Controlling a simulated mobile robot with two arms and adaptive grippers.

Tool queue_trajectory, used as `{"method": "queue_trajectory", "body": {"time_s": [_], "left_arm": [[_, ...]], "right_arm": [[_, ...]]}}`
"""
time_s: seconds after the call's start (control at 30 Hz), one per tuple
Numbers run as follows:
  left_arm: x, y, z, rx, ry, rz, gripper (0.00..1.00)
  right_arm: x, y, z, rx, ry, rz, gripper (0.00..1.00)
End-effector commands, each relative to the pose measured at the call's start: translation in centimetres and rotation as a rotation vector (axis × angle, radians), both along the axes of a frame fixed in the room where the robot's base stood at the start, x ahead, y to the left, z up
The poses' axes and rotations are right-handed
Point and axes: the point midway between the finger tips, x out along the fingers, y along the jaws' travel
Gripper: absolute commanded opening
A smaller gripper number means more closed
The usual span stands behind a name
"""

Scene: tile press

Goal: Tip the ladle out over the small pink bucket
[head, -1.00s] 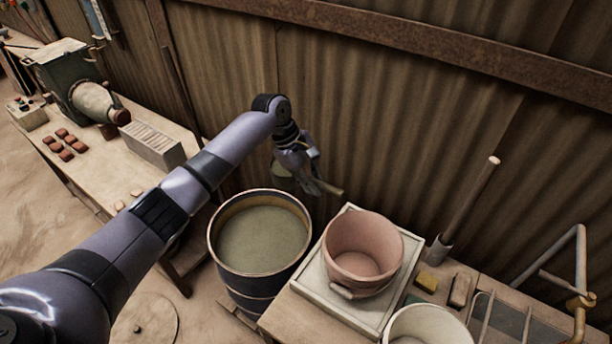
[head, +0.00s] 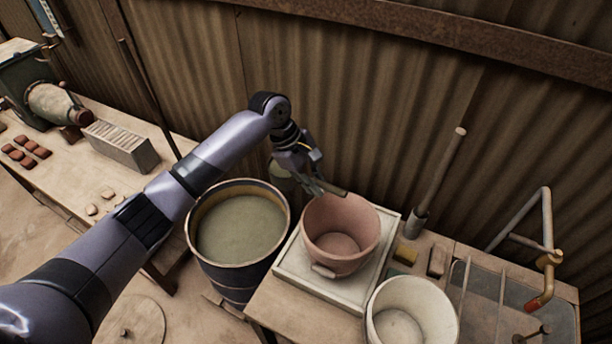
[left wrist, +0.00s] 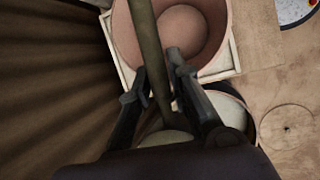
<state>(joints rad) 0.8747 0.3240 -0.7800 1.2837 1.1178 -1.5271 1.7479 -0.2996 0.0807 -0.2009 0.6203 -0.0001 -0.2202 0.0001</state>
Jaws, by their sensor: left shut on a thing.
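The small pink bucket (head: 358,258) stands upright on a pale square tray, its inside visible and looking empty. My left gripper (head: 316,183) is shut on the handle of the ladle (head: 283,178). The ladle's greyish cup hangs behind the gripper, near the barrel's back right rim; its contents are hidden. The handle's end (head: 338,190) reaches the bucket's back left rim in the picture. In the left wrist view, the handle (left wrist: 146,38) runs between the fingers (left wrist: 158,92) and crosses in front of the pink bucket (left wrist: 217,25). My right gripper is out of view.
A dark barrel (head: 222,276) of grey-green slurry stands left of the tray (head: 300,277). A white bucket (head: 440,320) is at the front right. A pestle-like rod (head: 441,175) stands behind a sponge (head: 405,254). The corrugated wall (head: 380,120) is close behind.

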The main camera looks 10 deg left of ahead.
Motion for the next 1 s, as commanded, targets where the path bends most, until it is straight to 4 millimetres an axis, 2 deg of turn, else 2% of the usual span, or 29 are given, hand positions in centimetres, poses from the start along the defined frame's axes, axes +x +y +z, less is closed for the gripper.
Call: {"method": "queue_trajectory", "body": {"time_s": [1.0], "left_arm": [[-3.9, -7.9, 0.2, -0.002, -0.004, -0.078, 0.00]], "right_arm": [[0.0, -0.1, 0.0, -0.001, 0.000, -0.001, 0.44]]}}
